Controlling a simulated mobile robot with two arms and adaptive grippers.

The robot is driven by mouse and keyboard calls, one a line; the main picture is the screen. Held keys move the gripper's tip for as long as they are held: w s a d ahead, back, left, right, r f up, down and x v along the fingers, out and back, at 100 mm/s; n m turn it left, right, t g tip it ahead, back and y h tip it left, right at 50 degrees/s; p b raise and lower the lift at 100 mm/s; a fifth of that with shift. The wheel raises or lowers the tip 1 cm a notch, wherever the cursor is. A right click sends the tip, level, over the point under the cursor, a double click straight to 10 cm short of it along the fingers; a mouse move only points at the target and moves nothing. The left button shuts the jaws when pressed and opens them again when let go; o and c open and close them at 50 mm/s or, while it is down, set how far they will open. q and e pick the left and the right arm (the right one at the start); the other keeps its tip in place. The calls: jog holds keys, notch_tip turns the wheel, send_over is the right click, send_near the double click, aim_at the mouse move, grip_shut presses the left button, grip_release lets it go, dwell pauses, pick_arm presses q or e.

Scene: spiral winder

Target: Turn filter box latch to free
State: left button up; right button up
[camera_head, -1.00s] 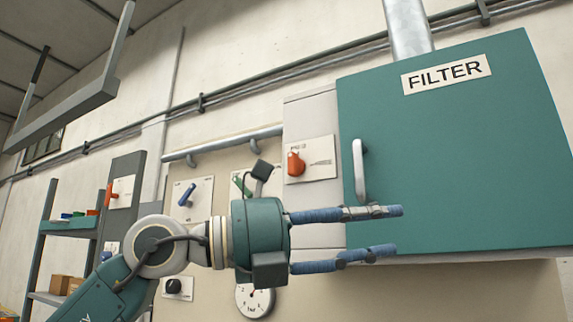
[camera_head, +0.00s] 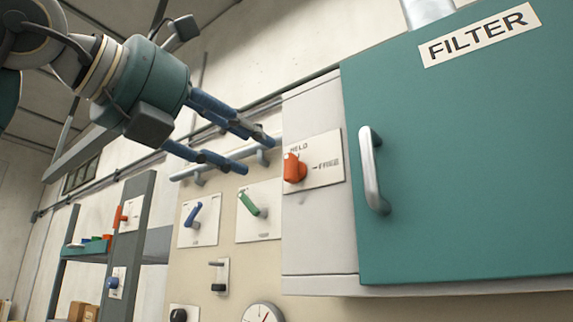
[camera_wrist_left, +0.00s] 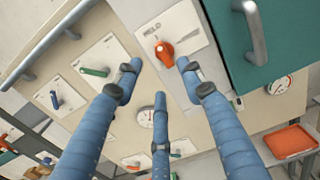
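The filter box (camera_head: 450,170) is a large green door with a FILTER label and a pale side panel at its left. The latch is an orange knob (camera_head: 294,168) on a white plate there. The knob appears to point up toward HELD. My left gripper (camera_head: 260,156) is open and empty, its fingers apart, left of the knob and not touching it. In the left wrist view the knob (camera_wrist_left: 164,52) shows beyond the spread fingertips (camera_wrist_left: 160,76). My right gripper is not in view.
A metal door handle (camera_head: 372,170) stands out right of the knob. A blue lever (camera_head: 193,215) and a green lever (camera_head: 250,203) are on the panel below my gripper. A round gauge (camera_head: 262,313) is lower down. An orange tray (camera_wrist_left: 290,141) shows in the left wrist view.

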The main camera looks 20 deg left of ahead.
aim_at(284, 166)
pick_arm(q)
jog(key=p+x, duration=0.1)
jog(key=x, duration=0.4)
jog(key=shift+w+d, duration=0.15)
jog(key=shift+w, duration=0.05)
jog(key=p+x, duration=0.1)
jog(key=x, duration=0.1)
jog(key=shift+w+d, duration=0.1)
jog(key=shift+w, duration=0.3)
jog(key=shift+w+d+f, duration=0.1)
jog(key=shift+w+d, duration=0.05)
jog(key=shift+w, duration=0.25)
jog(key=shift+c, duration=1)
grip_shut()
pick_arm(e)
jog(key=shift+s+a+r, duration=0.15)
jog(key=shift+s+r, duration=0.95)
